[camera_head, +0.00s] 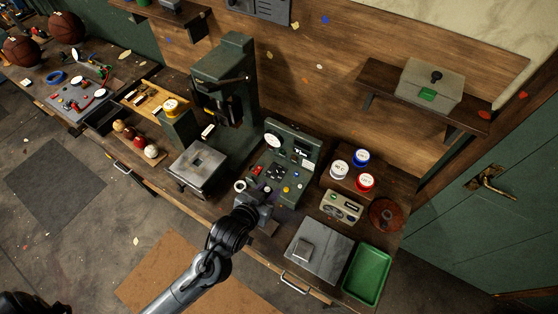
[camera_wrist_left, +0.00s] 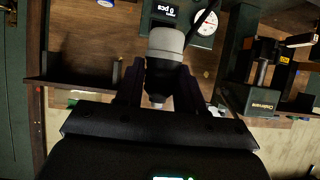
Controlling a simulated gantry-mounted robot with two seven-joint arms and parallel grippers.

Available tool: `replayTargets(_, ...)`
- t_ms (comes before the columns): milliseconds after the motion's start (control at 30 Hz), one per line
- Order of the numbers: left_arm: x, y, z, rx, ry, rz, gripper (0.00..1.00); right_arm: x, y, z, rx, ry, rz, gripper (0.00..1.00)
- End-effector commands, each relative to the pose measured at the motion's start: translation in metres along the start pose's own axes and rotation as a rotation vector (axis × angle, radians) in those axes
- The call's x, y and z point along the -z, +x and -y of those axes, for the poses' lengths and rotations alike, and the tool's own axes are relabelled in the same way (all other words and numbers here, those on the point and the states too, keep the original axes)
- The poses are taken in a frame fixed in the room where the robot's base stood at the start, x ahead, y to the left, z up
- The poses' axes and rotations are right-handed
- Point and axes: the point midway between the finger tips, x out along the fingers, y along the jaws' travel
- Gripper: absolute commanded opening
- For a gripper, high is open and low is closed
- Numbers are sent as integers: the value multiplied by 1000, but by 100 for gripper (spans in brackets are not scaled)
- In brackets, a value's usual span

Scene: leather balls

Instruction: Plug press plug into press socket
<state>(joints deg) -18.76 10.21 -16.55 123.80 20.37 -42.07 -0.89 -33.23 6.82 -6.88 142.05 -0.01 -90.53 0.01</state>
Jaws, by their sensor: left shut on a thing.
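My left gripper (camera_head: 257,207) is in front of the green control box (camera_head: 302,140) on the workbench. In the left wrist view its fingers (camera_wrist_left: 157,92) are shut on the press plug (camera_wrist_left: 163,63), which has a pale grey collar and a black body. The plug's collar end points away from the palm, toward the control box with its gauge (camera_wrist_left: 205,24) and counter display (camera_wrist_left: 163,10). A gap between plug and box cannot be judged. I cannot pick out the press socket. The green press (camera_head: 232,78) stands at the back.
The floor in front is open.

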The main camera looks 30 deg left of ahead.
Motion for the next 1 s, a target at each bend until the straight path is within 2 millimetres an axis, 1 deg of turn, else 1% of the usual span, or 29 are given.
replayTargets(33, -5, 2, -10, -20, 10, 3, 2, 0, 0, 0, 2, 2, 0, 43)
replayTargets(67, -11, 5, -13, -32, 18, 5, 2, 0, 0, 1, 2, 3, 0, 43)
replayTargets(133, -31, 18, -20, -67, 40, 5, 2, -2, 9, 1, 3, 4, -2, 43)
replayTargets(200, -53, 37, -23, -98, 57, 1, 2, -8, 27, 2, 3, 4, -6, 43)
replayTargets(267, -68, 52, -25, -123, 70, 0, 2, -13, 42, 2, 3, 4, -4, 43)
replayTargets(300, -78, 62, -25, -138, 78, 1, 2, -17, 53, 3, 3, 4, -1, 43)
replayTargets(367, -92, 77, -24, -158, 90, -2, 2, -22, 70, 3, 3, 4, 1, 43)
replayTargets(400, -101, 87, -23, -172, 96, -1, 2, -26, 81, 4, 3, 4, 2, 43)
replayTargets(500, -120, 110, -19, -197, 109, -1, 2, -34, 106, 4, 3, 3, 2, 43)
replayTargets(600, -133, 131, -13, -216, 119, -2, 2, -41, 128, 5, 1, 2, 2, 43)
replayTargets(767, -144, 157, -2, -228, 125, -3, 2, -51, 158, 5, -2, -3, 2, 43)
replayTargets(900, -143, 170, 5, -221, 120, -3, 2, -56, 174, 5, -4, -6, 2, 43)
replayTargets(1000, -141, 175, 8, -218, 118, -3, 2, -59, 182, 5, -4, -6, 2, 43)
